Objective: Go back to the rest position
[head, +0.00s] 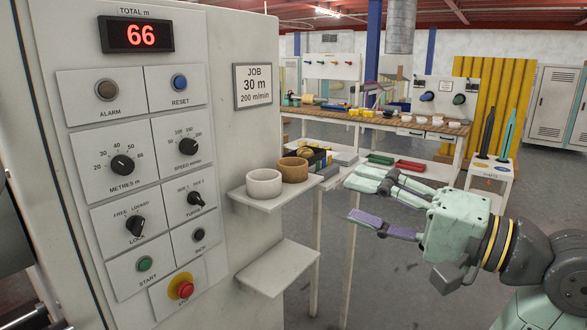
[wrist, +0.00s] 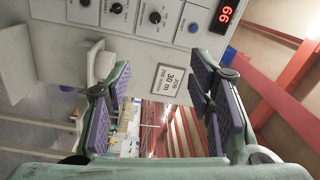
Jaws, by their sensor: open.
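My gripper (head: 355,201) is open and empty at the right of the head view, its fingers pointing left toward the machine's edge. In the wrist view my gripper (wrist: 158,88) has its two fingers wide apart with nothing between them. The control panel (head: 137,55) fills the left of the head view. Its red display (head: 137,35) reads 66. It carries several knobs and buttons and a red stop button (head: 183,289). The job card (head: 255,86) reads 30 m, 200 m/min; it also shows in the wrist view (wrist: 169,80). My fingers look apart from the panel.
A lower shelf (head: 277,268) looks empty. A workbench (head: 370,117) with tools stands behind, and a white stand (head: 489,173) at right. Open floor lies between.

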